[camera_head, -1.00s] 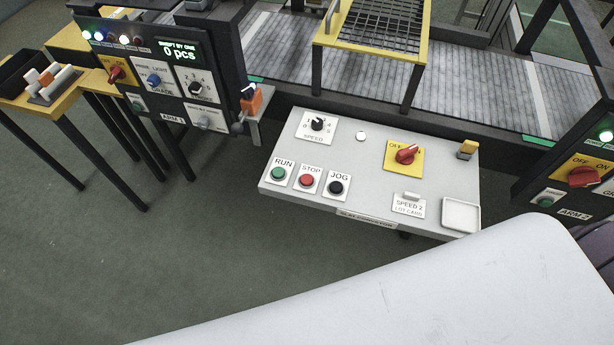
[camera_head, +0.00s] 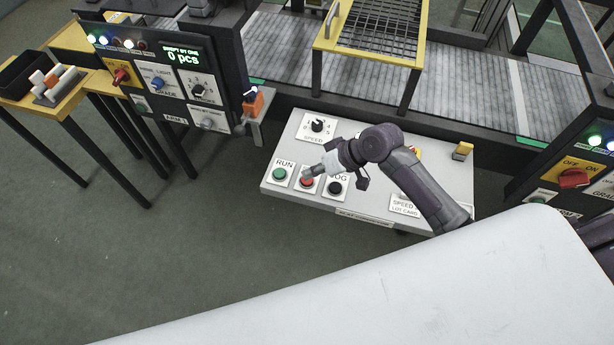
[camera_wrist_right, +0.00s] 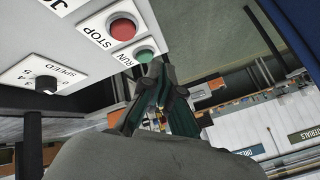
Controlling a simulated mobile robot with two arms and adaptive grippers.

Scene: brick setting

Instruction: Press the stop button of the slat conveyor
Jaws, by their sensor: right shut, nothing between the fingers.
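The red STOP button (camera_head: 306,183) is on the light control panel (camera_head: 275,205) of the slat conveyor (camera_head: 480,90), between the green RUN button (camera_head: 280,174) and the black JOG button (camera_head: 335,188). My right gripper (camera_head: 309,173) is shut and empty. Its tips are over the STOP plate and partly cover its label; I cannot tell whether they touch the button. In the right wrist view, the STOP button (camera_wrist_right: 122,28) lies up and left of the gripper tips (camera_wrist_right: 155,72), which overlap the edge of the RUN button (camera_wrist_right: 144,55). My left gripper is out of view.
The panel also carries a speed dial (camera_head: 317,125), a yellow-plated red switch (camera_head: 417,152) partly hidden by my right arm, and a yellow block (camera_head: 463,150). Another control box (camera_head: 165,80) stands to the left. A large pale surface (camera_head: 420,285) fills the lower right foreground.

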